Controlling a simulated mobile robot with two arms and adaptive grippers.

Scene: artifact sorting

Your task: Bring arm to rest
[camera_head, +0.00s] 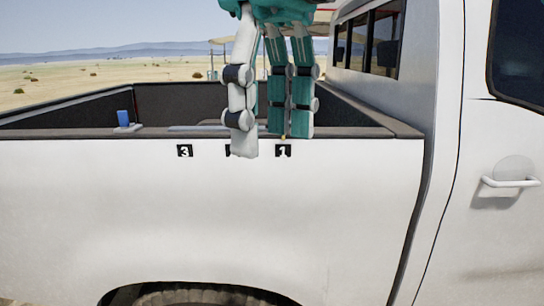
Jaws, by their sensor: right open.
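My right gripper (269,135) hangs down from the top of the view, in front of the side rail of a white pickup truck's bed. Its teal, white and black fingers are spread apart, and I see nothing held in them. My left gripper does not show. The fingers hide part of the bed and most of a marker on the truck's side.
The truck side (150,220) fills the foreground, with number markers 3 (185,151) and 1 (283,151). The cab (470,120) is at right. Open desert lies behind.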

